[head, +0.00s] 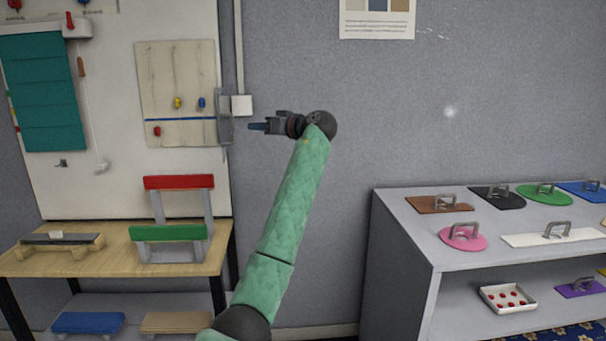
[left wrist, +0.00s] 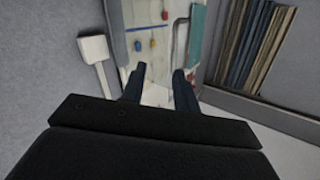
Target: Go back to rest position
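My left gripper (head: 258,126) is in the middle of the head view, at the end of the raised green arm. It points left toward the wall board. In the left wrist view its two dark fingers (left wrist: 160,82) stand apart with nothing between them. Behind them, the pale board with small coloured knobs shows. My right gripper is in neither view.
A wooden table (head: 130,262) with red and green stepped boards (head: 178,182) stands at left. A grey shelf (head: 400,240) with several handled boards stands at right. A white wall box (head: 242,105) is near the gripper.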

